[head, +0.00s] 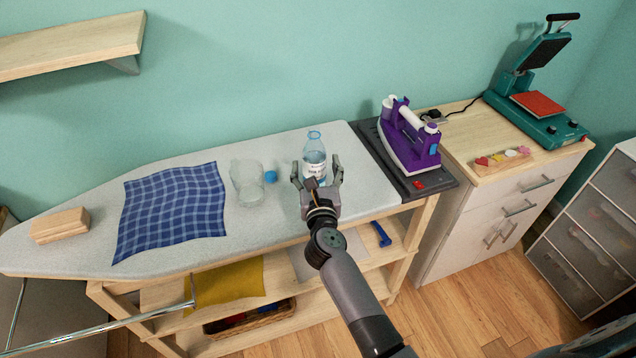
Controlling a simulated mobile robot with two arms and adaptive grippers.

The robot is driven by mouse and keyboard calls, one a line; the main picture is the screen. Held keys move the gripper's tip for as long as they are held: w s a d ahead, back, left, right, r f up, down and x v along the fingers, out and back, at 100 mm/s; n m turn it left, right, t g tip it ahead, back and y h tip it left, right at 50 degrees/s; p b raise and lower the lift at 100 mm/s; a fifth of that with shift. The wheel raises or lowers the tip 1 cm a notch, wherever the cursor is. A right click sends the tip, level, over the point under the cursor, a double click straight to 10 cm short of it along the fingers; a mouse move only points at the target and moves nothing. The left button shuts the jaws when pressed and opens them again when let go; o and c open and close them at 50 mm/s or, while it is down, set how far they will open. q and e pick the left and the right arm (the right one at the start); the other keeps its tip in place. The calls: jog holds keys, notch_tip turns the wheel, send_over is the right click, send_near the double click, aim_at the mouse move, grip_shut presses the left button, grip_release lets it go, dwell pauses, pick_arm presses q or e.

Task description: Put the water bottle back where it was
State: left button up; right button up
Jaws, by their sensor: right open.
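The water bottle (314,152) is clear with a white label and stands upright, uncapped, on the grey ironing board (95,186), near its right end. My right gripper (317,174) is open in front of the bottle, with its fingers spread to either side of the lower part. Whether the fingers touch the bottle cannot be told. A blue cap (270,176) lies on the board left of the bottle, beside a clear pitcher (247,184). My left gripper is not in view.
A blue checked cloth (172,208) and a wooden block (60,226) lie on the board to the left. A purple iron (408,137) stands on a dark rest at the right. A heat press (540,90) is on the cabinet. Shelves (365,262) are below the board.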

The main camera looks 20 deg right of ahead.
jog(key=v, duration=0.7)
jog(key=shift+b, duration=0.3)
